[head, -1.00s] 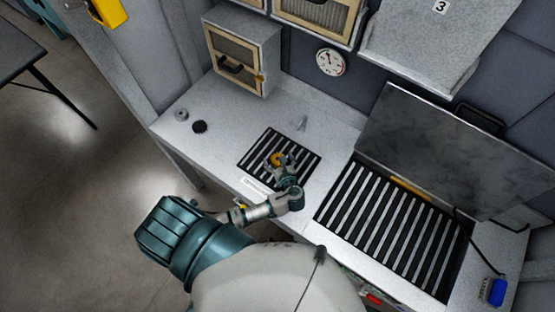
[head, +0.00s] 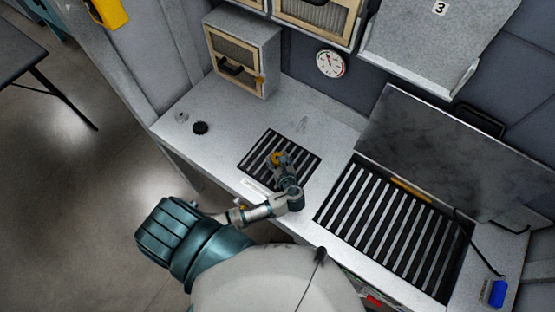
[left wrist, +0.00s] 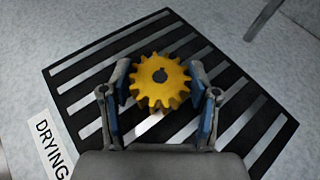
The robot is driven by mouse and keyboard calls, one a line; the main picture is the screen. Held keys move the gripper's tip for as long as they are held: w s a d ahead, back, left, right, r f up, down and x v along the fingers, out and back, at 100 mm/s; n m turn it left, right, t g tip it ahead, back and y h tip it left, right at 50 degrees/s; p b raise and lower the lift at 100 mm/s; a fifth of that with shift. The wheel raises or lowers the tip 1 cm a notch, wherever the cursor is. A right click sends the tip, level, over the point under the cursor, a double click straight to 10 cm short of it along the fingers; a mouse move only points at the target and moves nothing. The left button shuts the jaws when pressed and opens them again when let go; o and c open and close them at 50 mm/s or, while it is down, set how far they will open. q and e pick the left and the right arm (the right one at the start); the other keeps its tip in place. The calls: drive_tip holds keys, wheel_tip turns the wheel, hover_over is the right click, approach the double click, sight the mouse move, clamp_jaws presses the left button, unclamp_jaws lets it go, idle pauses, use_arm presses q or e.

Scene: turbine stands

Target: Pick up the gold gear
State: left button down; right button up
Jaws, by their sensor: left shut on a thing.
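The gold gear (left wrist: 160,82) is a toothed yellow disc with a dark centre hole. It sits between the two blue-padded fingers of my left gripper (left wrist: 160,100) in the left wrist view, with the fingers shut on its sides. Below it is the black-and-white striped drying grate (left wrist: 85,75), marked with a "DRYING" label. In the head view the gear (head: 277,157) shows small at the tip of my left gripper (head: 279,160), over the grate (head: 258,152). I cannot tell whether the gear touches the grate. My right gripper is not in view.
A dark gear-like piece (head: 200,128) and a small grey piece (head: 182,117) lie on the counter at left. A small cabinet (head: 243,55) stands behind. A larger grate (head: 390,225) with a raised lid (head: 435,150) is at right. A blue item (head: 497,293) lies at far right.

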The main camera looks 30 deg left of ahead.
use_arm(q)
wheel_tip(320, 180, up, 3)
drive_tip(key=shift+f, duration=0.15)
drive_tip(key=s+d, duration=0.1)
drive_tip(key=s, duration=0.4)
drive_tip(key=s+d+r, duration=0.1)
drive_tip(key=s+d, duration=0.1)
drive_tip(key=s, duration=0.3)
drive_tip(key=s+d, duration=0.2)
drive_tip(key=s, duration=0.3)
drive_tip(key=shift+s+d+r, duration=0.1)
drive_tip(key=shift+r, duration=0.05)
